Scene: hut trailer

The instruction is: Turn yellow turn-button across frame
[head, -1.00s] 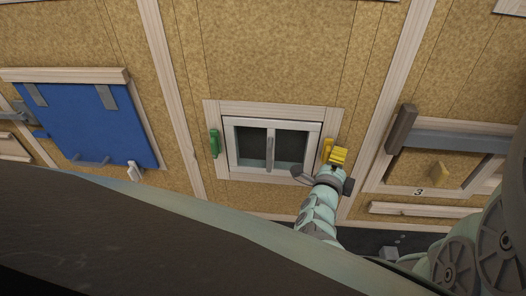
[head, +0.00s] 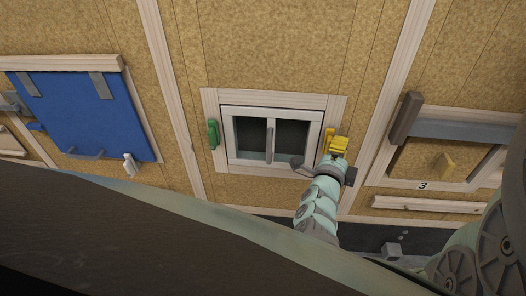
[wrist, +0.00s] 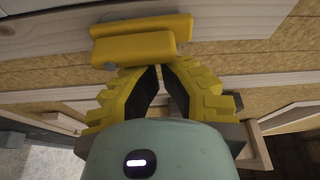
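The yellow turn-button (head: 329,137) sits upright on the right side of the small window's wooden frame (head: 215,98), beside the white sash (head: 230,111). In the wrist view the yellow turn-button (wrist: 135,45) spans the top, in front of the pale wood strip. My gripper (head: 338,144) is just right of the button in the head view. In the wrist view my gripper (wrist: 159,67) has its yellow fingers drawn together at the tips, right by the button's near edge. I see nothing between them. I cannot tell whether they touch the button.
A green turn-button (head: 213,135) sits upright on the frame's left side. A grey handle (head: 270,143) crosses the window's middle. A blue hatch (head: 85,115) is at left. At right are a hatch marked 3 (head: 422,185) and a brown block (head: 405,118) with a grey bar.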

